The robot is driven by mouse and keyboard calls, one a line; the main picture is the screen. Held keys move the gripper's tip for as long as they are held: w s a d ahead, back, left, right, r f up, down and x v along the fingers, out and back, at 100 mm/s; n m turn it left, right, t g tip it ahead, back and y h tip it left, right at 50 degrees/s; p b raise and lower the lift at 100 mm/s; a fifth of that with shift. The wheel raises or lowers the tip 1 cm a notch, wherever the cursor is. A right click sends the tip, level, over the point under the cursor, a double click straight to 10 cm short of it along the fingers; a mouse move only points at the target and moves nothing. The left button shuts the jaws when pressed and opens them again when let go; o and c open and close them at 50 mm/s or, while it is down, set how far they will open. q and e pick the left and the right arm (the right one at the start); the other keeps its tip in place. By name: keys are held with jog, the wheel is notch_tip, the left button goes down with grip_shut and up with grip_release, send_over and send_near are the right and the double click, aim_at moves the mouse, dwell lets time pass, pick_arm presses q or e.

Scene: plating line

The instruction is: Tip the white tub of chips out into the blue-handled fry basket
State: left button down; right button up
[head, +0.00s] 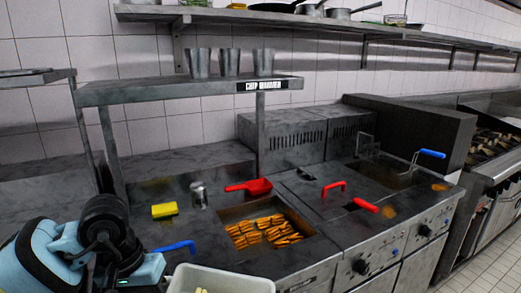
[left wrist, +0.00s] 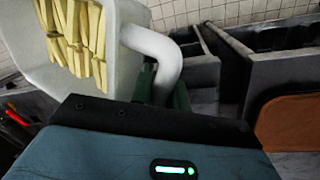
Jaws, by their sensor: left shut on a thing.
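The white tub (head: 240,283) is at the bottom edge of the head view, partly cut off, with a few pale chips inside. It fills the upper left of the left wrist view (left wrist: 116,25), holding pale yellow chips (left wrist: 78,40). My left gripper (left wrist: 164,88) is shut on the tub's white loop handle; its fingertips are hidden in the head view. The blue-handled fry basket (head: 430,154) is at the right-hand fryer, its wire frame over the well. Another blue handle (head: 174,246) lies just beyond my left wrist. My right gripper is not in view.
A pan of orange cooked chips (head: 265,231) is sunk in the middle counter. A red scoop (head: 249,187), metal shaker (head: 198,194) and yellow sponge (head: 165,210) are near it. Red handles (head: 334,187) stand over the fryer. A raised shelf (head: 175,92) carries metal cups.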

pick_arm(q)
jog(key=s+f, duration=0.4)
jog(key=f, duration=0.6)
jog(key=s+f, duration=0.4)
jog(key=f, duration=0.5)
jog(key=shift+d+f, duration=0.3)
jog(key=shift+f, duration=0.1)
jog(key=shift+w+d, duration=0.1)
